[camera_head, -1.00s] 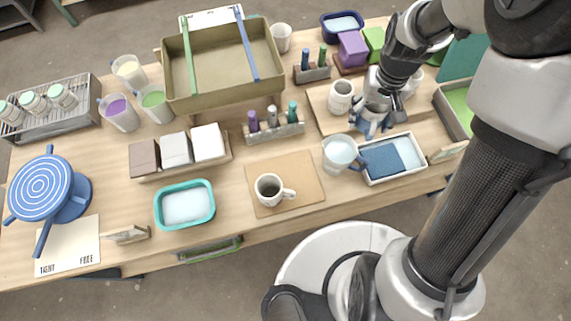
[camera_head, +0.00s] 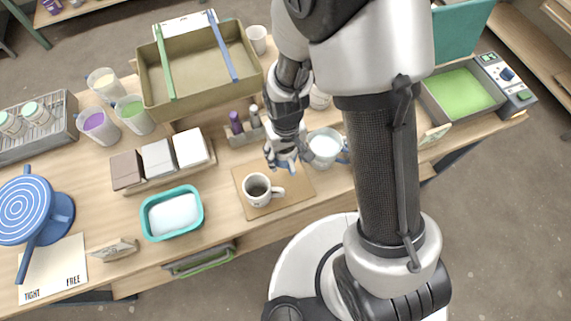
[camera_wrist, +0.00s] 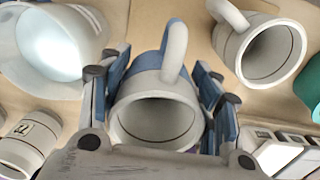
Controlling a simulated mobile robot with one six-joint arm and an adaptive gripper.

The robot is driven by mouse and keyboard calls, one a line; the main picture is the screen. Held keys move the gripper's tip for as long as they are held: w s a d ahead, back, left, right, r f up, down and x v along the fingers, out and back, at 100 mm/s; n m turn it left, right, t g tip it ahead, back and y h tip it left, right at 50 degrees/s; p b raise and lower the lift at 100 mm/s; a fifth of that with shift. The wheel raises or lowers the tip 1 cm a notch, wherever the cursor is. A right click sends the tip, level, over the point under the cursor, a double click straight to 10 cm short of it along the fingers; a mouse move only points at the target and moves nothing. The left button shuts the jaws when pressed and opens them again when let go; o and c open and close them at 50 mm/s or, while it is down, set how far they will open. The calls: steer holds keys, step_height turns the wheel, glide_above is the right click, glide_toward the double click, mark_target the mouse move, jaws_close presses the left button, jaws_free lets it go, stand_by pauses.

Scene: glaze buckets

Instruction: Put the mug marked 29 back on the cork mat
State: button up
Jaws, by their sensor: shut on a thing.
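In the wrist view, my gripper (camera_wrist: 157,108) is shut on a pale mug (camera_wrist: 155,125) with a blue-grey band. Its mouth faces the camera and its handle points up in the picture. No number shows on it. In the head view, my gripper (camera_head: 283,160) is over the upper right part of the cork mat (camera_head: 300,191); the held mug is mostly hidden there, and I cannot tell whether it touches the mat. Another white mug (camera_head: 257,189) stands on the mat, left of and nearer than my gripper. It shows at upper right in the wrist view (camera_wrist: 262,50).
A glass jug (camera_head: 324,146) stands right of the gripper, close to it. Behind are a white mug (camera_head: 319,98) and a rack of small bottles (camera_head: 243,136). A teal tub (camera_head: 172,214) stands left of the mat. The mat's front right part is clear.

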steer(key=shift+f+b, duration=0.75)
steer(key=shift+f, duration=1.8)
steer(key=shift+f, duration=0.2)
steer(key=o, duration=1.3)
steer(key=shift+c, duration=0.2)
steer(key=shift+r, duration=0.1)
step_height(320, 180, up, 13)
steer(key=p, duration=0.4)
step_height(320, 180, up, 24)
steer(key=m+t, duration=0.3)
steer(key=t, duration=0.2)
glide_above(285, 164)
steer(key=s+d, duration=1)
steer(key=d, duration=0.1)
